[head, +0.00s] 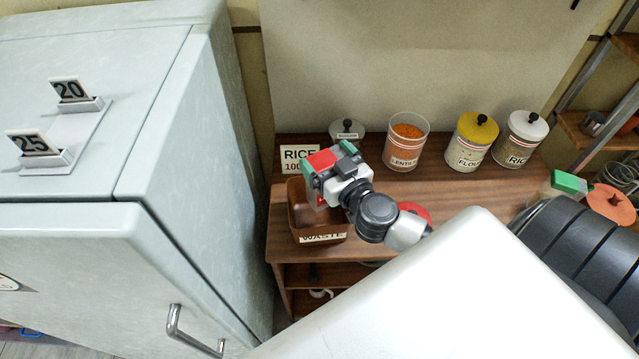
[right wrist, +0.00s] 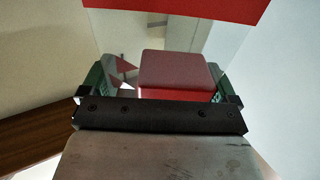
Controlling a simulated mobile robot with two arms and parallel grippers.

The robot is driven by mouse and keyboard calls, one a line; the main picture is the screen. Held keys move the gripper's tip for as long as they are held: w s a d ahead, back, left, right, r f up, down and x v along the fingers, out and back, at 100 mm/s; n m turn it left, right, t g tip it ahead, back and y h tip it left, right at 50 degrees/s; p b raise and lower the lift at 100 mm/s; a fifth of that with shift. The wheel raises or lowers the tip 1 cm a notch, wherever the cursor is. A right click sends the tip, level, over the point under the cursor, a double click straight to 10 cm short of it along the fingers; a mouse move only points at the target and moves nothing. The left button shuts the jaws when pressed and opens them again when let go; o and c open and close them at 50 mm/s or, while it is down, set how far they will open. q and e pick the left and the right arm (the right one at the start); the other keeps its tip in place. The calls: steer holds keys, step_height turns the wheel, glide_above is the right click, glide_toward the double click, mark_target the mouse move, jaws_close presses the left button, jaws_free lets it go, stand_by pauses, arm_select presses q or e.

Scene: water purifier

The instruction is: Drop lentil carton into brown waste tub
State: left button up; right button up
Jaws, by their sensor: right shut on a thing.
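My right gripper (head: 327,159) is above the brown waste tub (head: 303,222), which stands at the left end of the wooden counter with a WASTE label on its front. The gripper is shut on the lentil carton (head: 321,160), whose red top shows between the green-sided fingers. In the right wrist view the red carton (right wrist: 178,72) sits between the two fingers of the gripper (right wrist: 158,85). The gripper and carton hide part of the tub's opening. The carton's lower end is mostly hidden, so its exact depth relative to the rim cannot be told. My left gripper is out of view.
A RICE sign (head: 299,158) stands behind the tub. An open glass lentils jar (head: 404,150), a yellow-lidded flour jar (head: 470,145) and a white-lidded rice jar (head: 518,142) stand along the back. A large pale cabinet (head: 190,130) stands close on the left.

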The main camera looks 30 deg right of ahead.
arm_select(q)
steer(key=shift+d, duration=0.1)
arm_select(e)
steer(key=o, duration=1)
steer(key=shift+c, duration=0.2)
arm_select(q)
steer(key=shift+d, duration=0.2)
arm_select(e)
steer(key=shift+o, duration=0.2)
arm_select(q)
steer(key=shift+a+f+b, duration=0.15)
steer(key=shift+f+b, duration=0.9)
steer(key=shift+b, duration=0.05)
arm_select(e)
steer(key=s, duration=1.1)
steer(key=shift+w+a, duration=0.1)
steer(key=shift+a, duration=0.05)
